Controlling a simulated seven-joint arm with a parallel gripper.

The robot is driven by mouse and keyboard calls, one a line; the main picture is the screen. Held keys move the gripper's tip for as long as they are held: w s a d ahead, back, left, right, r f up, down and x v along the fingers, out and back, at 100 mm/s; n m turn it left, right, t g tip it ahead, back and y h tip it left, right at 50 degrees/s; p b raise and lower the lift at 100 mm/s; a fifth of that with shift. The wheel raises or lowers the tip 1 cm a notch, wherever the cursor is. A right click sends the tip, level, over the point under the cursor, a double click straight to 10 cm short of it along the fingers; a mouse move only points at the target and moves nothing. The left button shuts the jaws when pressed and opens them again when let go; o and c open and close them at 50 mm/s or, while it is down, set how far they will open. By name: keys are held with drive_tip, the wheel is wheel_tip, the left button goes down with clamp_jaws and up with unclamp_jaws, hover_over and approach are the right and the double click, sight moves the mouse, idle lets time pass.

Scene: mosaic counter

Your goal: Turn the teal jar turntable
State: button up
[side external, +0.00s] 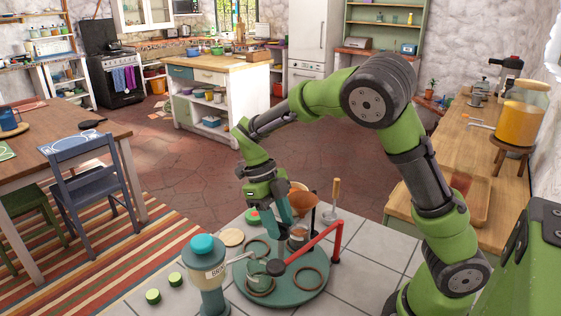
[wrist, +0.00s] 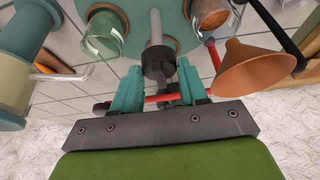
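The teal turntable (side external: 312,291) is a round disc on the tiled counter, and its edge shows at the top of the wrist view (wrist: 178,22). A glass jar with brown contents (side external: 298,235) and a clear glass jar (side external: 256,272) stand on it, among brown rings. My gripper (side external: 287,222) points down above the far side of the disc. In the wrist view its teal fingers (wrist: 158,76) are apart, with the dark hub and red bar seen between them; contact cannot be told.
A teal-lidded canister (side external: 206,270) stands close at the left of the turntable. A copper funnel (wrist: 252,68) is close beside my right finger in the wrist view. Green lids (side external: 153,296) lie at the counter's left.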

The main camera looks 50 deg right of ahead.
clamp_jaws()
drive_tip(key=shift+n, duration=0.4)
drive_tip(key=shift+a+n+h, duration=0.15)
drive_tip(key=shift+n+h, duration=0.75)
drive_tip(key=shift+n, duration=1)
drive_tip(key=shift+a+n+t+h, duration=0.1)
drive_tip(key=shift+n+t+h, duration=0.5)
drive_tip(key=shift+n, duration=1.3)
drive_tip(key=shift+s+n+t+h, duration=0.1)
drive_tip(key=shift+n+t+h, duration=0.2)
drive_tip(key=shift+n, duration=0.9)
drive_tip(key=shift+s+n+t+h, duration=0.15)
drive_tip(key=shift+n+t, duration=0.25)
drive_tip(key=shift+n, duration=0.8)
drive_tip(key=shift+a+n+t+h, duration=0.15)
drive_tip(key=shift+n+t, duration=0.2)
drive_tip(key=shift+n, duration=0.55)
drive_tip(key=shift+d+n+t+h, duration=0.1)
drive_tip(key=shift+n+t, duration=0.25)
drive_tip(key=shift+n, duration=1.15)
